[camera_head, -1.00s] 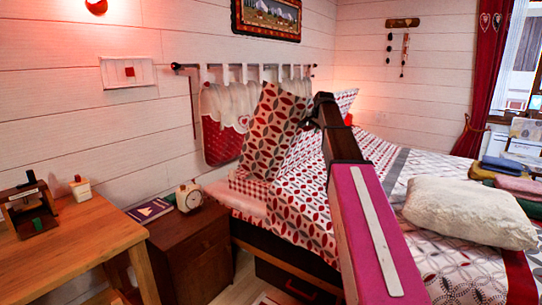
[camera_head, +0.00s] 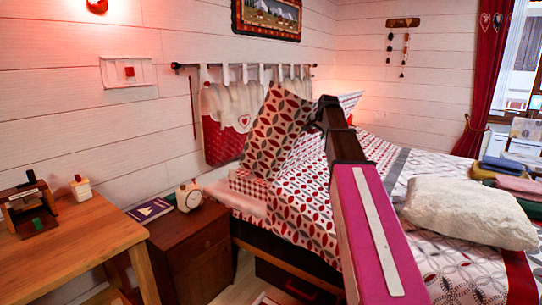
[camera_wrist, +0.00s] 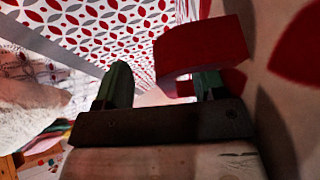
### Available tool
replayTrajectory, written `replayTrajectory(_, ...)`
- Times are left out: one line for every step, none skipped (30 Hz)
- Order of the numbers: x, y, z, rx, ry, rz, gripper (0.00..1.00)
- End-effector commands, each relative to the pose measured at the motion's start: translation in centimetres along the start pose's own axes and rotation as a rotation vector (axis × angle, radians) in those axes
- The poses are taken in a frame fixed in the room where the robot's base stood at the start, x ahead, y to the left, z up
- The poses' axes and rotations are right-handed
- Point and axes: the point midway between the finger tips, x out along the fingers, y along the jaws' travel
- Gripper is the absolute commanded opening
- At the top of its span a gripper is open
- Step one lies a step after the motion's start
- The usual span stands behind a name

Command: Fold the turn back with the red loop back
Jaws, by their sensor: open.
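My gripper (camera_wrist: 160,85) is open, with two dark green fingers apart in the wrist view. A plain red piece (camera_wrist: 203,47) lies across the tip of the right finger; it may be the red loop, but I cannot tell whether it touches. The turn back cannot be clearly made out. The patterned bed cover (camera_head: 300,205), white with red and grey leaf shapes, shows in the head view and beyond the fingers in the wrist view (camera_wrist: 85,25). In the head view my arm hides part of the bed, and my fingertips cannot be made out.
A patterned pillow (camera_head: 272,130) leans by the headboard, close to my arm's end. A leaf-patterned cloth fills the right of the wrist view. A cream cushion (camera_head: 470,210) and folded cloths (camera_head: 515,175) lie right. A nightstand (camera_head: 190,240) with a clock (camera_head: 189,196) stands left.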

Motion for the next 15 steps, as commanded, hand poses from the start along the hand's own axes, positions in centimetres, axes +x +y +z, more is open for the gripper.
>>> replayTrajectory(-0.6,0.5,0.7,0.0,0.0,-0.001,0.64)
replayTrajectory(-0.8,0.7,1.0,0.0,0.001,-0.001,0.64)
replayTrajectory(-1.1,0.9,1.3,0.0,0.001,-0.001,0.64)
replayTrajectory(-1.4,1.1,1.6,0.0,0.001,-0.001,0.64)
replayTrajectory(-1.6,1.3,1.8,0.0,0.001,-0.001,0.64)
replayTrajectory(-1.9,1.5,2.1,0.001,0.0,-0.001,0.64)
replayTrajectory(-2.1,1.7,2.4,0.0,0.0,-0.001,0.64)
replayTrajectory(-2.4,1.9,2.7,0.0,-0.001,-0.001,0.64)
replayTrajectory(-2.7,2.2,3.1,0.0,-0.003,-0.001,0.64)
replayTrajectory(-2.9,2.4,3.5,-0.001,-0.004,-0.001,0.64)
replayTrajectory(-3.2,2.5,3.8,-0.001,-0.006,-0.001,0.64)
replayTrajectory(-3.5,2.8,4.2,-0.002,-0.007,-0.002,0.64)
replayTrajectory(-3.8,3.0,4.6,-0.003,-0.007,-0.002,0.64)
replayTrajectory(-4.0,3.2,4.9,-0.004,-0.008,-0.002,0.64)
replayTrajectory(-4.4,3.5,5.4,-0.006,-0.008,-0.003,0.64)
